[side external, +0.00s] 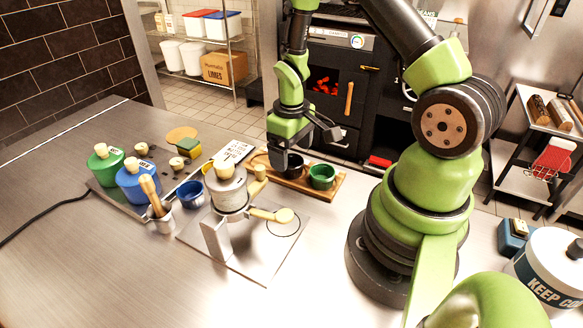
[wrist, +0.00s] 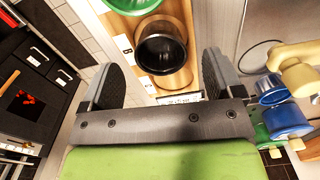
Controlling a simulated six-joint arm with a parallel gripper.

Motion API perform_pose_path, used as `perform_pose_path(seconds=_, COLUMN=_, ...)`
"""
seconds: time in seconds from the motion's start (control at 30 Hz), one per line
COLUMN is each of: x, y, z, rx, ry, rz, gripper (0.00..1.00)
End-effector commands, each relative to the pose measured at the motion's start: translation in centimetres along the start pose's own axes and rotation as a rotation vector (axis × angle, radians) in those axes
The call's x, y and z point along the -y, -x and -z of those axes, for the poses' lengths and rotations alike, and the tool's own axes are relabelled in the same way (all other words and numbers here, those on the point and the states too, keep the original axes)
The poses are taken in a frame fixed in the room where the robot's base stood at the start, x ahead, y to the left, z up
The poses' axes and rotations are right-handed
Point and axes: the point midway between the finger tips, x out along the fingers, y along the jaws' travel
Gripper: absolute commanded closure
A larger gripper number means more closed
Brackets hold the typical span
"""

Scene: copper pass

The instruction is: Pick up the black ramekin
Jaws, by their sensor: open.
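The black ramekin (side external: 295,168) stands upright on a wooden board (side external: 338,192), partly hidden behind my gripper in the side view. In the wrist view the black ramekin (wrist: 162,50) shows its open top, ahead of and between the two fingers. My gripper (side external: 279,160) is open and empty, pointing down over the left part of the board. In the wrist view my gripper (wrist: 161,65) has its fingers spread wide on either side of the ramekin. I cannot tell how high the fingertips are above the board.
A green ramekin (side external: 322,176) stands beside the black one on the board. A stand with a white-grey pot (side external: 229,191) and a blue ramekin (side external: 190,193) are to the left. Green (side external: 106,167) and blue (side external: 139,180) lidded jars stand farther left. The counter's front left is clear.

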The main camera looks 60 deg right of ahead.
Motion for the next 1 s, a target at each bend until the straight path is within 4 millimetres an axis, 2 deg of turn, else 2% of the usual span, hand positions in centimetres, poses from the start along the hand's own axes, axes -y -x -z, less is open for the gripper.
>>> perform_pose_path(seconds=0.1, x=0.1, y=-2.0, z=-0.1, rx=0.005, ry=-0.001, rz=0.002, gripper=0.14)
perform_pose_path(seconds=0.2, x=0.1, y=-3.0, z=-0.1, rx=0.003, ry=-0.001, rz=0.001, gripper=0.14)
perform_pose_path(seconds=0.5, x=0.1, y=-3.4, z=-0.1, rx=0.000, ry=-0.001, rz=0.000, gripper=0.14)
perform_pose_path(seconds=0.57, x=0.1, y=-3.4, z=-0.1, rx=0.000, ry=-0.001, rz=0.000, gripper=0.26)
perform_pose_path(seconds=0.73, x=0.1, y=-3.4, z=-0.1, rx=0.000, ry=-0.001, rz=0.000, gripper=0.65)
perform_pose_path(seconds=0.77, x=0.1, y=-3.4, z=-0.1, rx=0.000, ry=-0.001, rz=0.000, gripper=0.68)
perform_pose_path(seconds=1.0, x=0.1, y=-3.3, z=-0.1, rx=0.000, ry=-0.001, rz=0.000, gripper=0.69)
